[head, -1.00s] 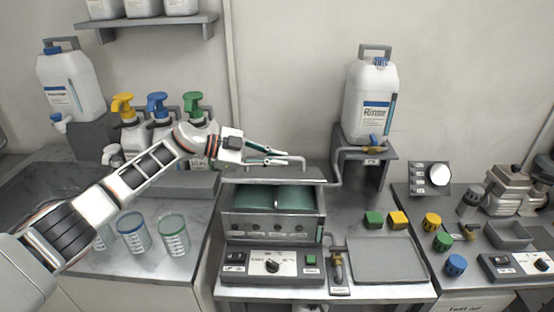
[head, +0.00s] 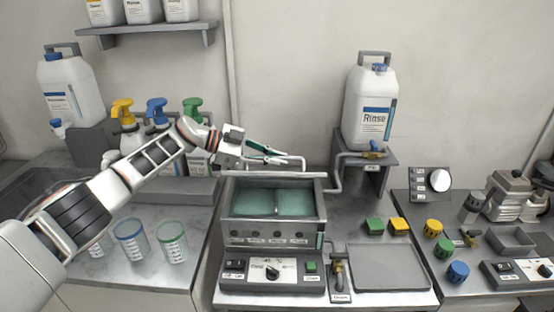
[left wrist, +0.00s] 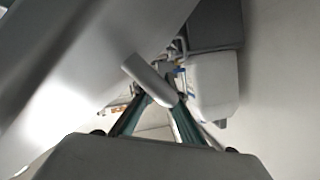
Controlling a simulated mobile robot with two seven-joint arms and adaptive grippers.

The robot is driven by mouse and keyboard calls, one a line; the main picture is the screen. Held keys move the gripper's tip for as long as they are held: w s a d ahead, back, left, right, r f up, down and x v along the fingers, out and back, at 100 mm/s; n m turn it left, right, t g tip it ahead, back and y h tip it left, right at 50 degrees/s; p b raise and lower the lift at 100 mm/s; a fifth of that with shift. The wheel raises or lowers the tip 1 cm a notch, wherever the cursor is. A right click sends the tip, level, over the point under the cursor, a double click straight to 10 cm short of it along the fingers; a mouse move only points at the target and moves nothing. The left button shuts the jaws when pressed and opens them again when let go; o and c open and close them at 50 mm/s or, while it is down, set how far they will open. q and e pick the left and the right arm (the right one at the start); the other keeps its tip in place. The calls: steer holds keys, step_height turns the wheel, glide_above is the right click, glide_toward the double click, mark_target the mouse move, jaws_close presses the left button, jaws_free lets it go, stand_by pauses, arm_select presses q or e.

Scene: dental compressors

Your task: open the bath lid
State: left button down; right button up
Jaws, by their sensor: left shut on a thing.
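The metal bath (head: 275,228) stands in the middle of the head view, with blue-green liquid showing in its open top. Its lid (head: 275,178) is tilted up at the back and shows nearly edge-on. A grey bar handle (head: 302,163) sticks up from it. My left gripper (head: 283,155) is shut on the handle above the back of the bath. In the left wrist view the handle (left wrist: 150,80) lies between the dark green fingers, and the lid (left wrist: 80,60) fills the upper left. My right gripper is not in view.
A Rinse jug (head: 371,110) stands on a grey stand behind right. Pump bottles (head: 158,125) and beakers (head: 172,238) are at left. Green and yellow blocks (head: 398,226) and an empty tray (head: 388,266) lie at right.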

arm_select(q)
steer(key=c, duration=2.4)
jaws_free()
steer(key=shift+a, duration=0.15)
steer(key=v, duration=1.2)
